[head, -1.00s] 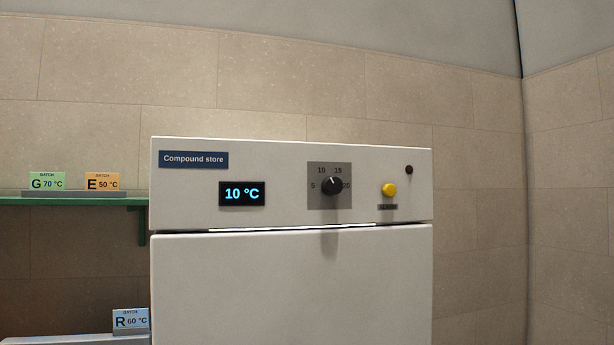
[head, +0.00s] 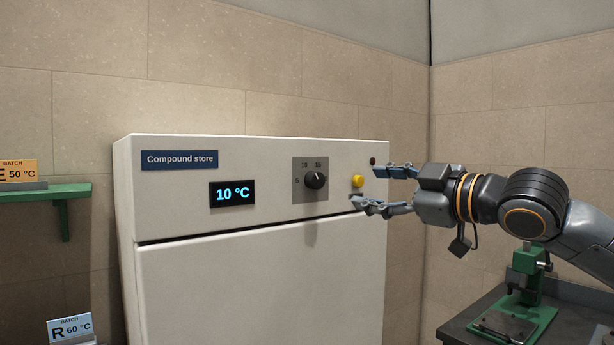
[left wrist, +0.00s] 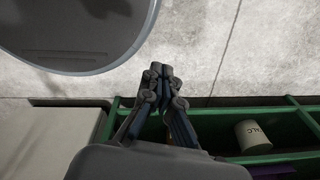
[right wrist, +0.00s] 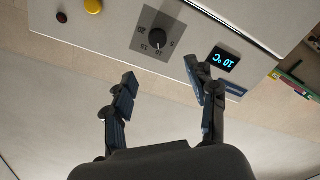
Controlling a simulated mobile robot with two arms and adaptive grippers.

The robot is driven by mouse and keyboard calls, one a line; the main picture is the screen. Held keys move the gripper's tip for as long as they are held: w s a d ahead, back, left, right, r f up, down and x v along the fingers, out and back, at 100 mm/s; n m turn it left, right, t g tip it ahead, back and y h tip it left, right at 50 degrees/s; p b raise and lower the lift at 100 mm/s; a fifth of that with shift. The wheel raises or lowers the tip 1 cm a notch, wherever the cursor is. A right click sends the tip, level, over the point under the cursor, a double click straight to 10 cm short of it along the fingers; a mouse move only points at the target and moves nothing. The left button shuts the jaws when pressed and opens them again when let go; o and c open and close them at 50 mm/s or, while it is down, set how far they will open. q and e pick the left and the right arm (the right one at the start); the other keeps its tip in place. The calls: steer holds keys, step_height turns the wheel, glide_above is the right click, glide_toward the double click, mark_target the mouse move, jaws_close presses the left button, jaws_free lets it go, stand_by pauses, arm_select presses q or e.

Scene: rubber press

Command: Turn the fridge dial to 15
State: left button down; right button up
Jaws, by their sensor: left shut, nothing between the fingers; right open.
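The fridge (head: 250,285), labelled "Compound store", has a black dial (head: 315,180) on a grey scale plate on its top panel. The display (head: 232,194) reads 10 °C. The dial (right wrist: 158,38) and display (right wrist: 225,60) also show upside down in the right wrist view. My right gripper (head: 365,188) is open and empty, right of the dial, with its fingers pointing left across the panel near the yellow button. In the right wrist view, the dial lies beyond the open fingers (right wrist: 168,88), apart from them. My left gripper (left wrist: 162,72) is shut and empty, away from the fridge.
A yellow alarm button (head: 357,181) sits between the dial and my right gripper. A green press (head: 520,290) stands on a dark bench at the right. A green shelf (head: 50,194) with a batch card is at the left. A green rack (left wrist: 225,117) is near my left gripper.

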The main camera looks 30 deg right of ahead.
mark_target(320, 182)
steer(key=w+p, duration=0.2)
steer(key=w, duration=0.2)
steer(key=w+p, duration=0.3)
steer(key=w, duration=0.1)
steer(key=w+a+p, duration=0.1)
steer(key=w+p, duration=0.2)
steer(key=w, duration=0.1)
steer(key=shift+w+a+f, duration=0.1)
steer(key=shift+w+a, duration=0.05)
steer(key=shift+w, duration=0.5)
arm_select(q)
step_height(320, 182, up, 9)
steer(key=d, duration=0.2)
arm_select(e)
steer(key=shift+w, duration=0.1)
arm_select(q)
steer(key=shift+d, duration=0.2)
arm_select(e)
steer(key=shift+c, duration=0.2)
steer(key=c, duration=1.1)
